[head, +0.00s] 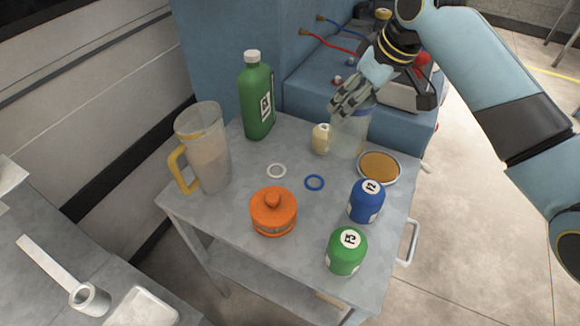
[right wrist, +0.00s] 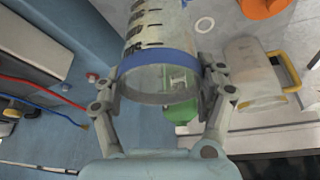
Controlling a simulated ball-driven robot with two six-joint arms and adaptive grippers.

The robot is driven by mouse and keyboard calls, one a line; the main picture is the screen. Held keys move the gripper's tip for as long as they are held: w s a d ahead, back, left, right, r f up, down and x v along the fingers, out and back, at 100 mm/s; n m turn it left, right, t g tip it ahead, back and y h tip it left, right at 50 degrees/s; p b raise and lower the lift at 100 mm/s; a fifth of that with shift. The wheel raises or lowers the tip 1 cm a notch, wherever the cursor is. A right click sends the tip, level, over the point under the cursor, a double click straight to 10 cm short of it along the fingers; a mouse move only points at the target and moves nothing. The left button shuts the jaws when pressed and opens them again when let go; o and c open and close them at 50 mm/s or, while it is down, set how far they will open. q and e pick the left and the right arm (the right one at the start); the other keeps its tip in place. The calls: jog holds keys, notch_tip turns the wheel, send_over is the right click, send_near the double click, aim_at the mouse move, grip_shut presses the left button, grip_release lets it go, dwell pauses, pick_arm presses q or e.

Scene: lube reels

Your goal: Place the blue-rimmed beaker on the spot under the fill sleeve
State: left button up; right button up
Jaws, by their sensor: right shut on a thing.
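The blue-rimmed beaker (head: 347,138) is clear and stands upright at the back right of the grey cart top. I cannot tell whether its base touches the cart. My right gripper (head: 346,104) reaches it from above and is shut on it near the rim. In the right wrist view the beaker (right wrist: 158,45) shows its blue rim (right wrist: 152,62) and dark graduation marks between the two fingers (right wrist: 162,100). A flat metal bar with a short round sleeve (head: 89,298) is at the lower left, over a grey bench; it may be the fill sleeve. My left gripper is not in view.
On the cart (head: 225,225) are a yellow-handled jug (head: 208,160), green bottle (head: 257,100), cream bottle (head: 320,139), orange pot (head: 273,212), amber dish (head: 379,167), blue jar (head: 366,201) and green jar (head: 346,251). A pale tray (head: 142,308) is lower left.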

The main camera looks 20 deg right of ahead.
aim_at(347, 139)
notch_tip(347, 139, down, 6)
jog(key=shift+w+r, duration=0.1)
jog(key=shift+r, duration=0.05)
jog(key=shift+f, duration=0.35)
notch_tip(347, 139, down, 4)
jog(key=shift+r+p, duration=0.1)
jog(key=shift+p, duration=0.2)
jog(key=o, duration=1.1)
jog(key=shift+c, duration=0.2)
jog(key=o, duration=0.5)
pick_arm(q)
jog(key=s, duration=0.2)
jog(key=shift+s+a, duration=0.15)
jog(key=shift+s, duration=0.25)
